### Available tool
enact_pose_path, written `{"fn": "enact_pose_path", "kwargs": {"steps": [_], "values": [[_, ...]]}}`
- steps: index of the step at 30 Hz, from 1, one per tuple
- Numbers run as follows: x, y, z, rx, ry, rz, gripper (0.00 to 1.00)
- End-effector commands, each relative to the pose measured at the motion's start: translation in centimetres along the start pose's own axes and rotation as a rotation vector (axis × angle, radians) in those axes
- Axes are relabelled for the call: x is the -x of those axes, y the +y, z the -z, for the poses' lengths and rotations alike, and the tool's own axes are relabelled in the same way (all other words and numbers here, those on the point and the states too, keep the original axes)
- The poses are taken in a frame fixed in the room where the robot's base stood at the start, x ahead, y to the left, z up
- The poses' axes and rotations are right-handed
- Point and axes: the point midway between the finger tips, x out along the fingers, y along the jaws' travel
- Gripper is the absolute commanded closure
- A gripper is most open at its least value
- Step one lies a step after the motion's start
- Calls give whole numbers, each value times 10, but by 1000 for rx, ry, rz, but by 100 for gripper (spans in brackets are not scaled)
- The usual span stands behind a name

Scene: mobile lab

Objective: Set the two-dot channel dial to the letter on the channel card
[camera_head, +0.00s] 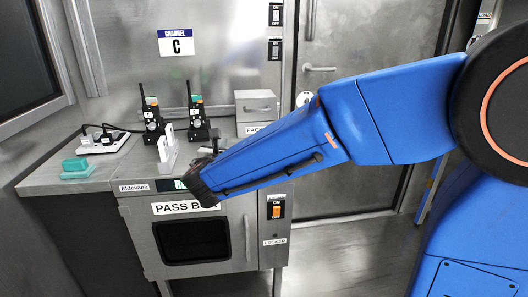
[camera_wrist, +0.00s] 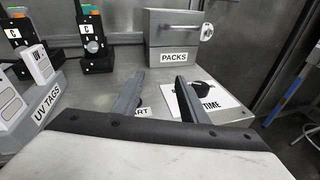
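The channel card (camera_head: 176,43) on the back wall reads C. Two black handheld radios stand on the worktop in the head view, a left one (camera_head: 151,118) and a right one (camera_head: 197,120). In the wrist view the left radio (camera_wrist: 30,50) and right radio (camera_wrist: 93,48) each show a small white label that seems to read C. Each has a round grey dial on its front. I cannot make out dot marks on either. My gripper (camera_wrist: 158,78) is open and empty over the worktop, to the right of the radios and in front of the PACKS box.
The PACKS box (camera_wrist: 178,35) stands behind my gripper. A white TIME panel with a black knob (camera_wrist: 204,88) lies beside the right finger. The UV TAGS rack (camera_wrist: 40,105) is at left. The pass box (camera_head: 190,240) is below the worktop.

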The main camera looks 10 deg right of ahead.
Motion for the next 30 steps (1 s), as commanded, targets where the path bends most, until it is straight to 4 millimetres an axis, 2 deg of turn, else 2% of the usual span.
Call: {"fn": "enact_pose_path", "kwargs": {"steps": [9, 15, 21, 30], "values": [[0, -52, -2, -188, 51, 104, 61], [3, -79, 0, -295, 75, 162, 61], [5, -94, 0, -357, 87, 195, 61], [6, -97, 1, -371, 91, 204, 61]]}}
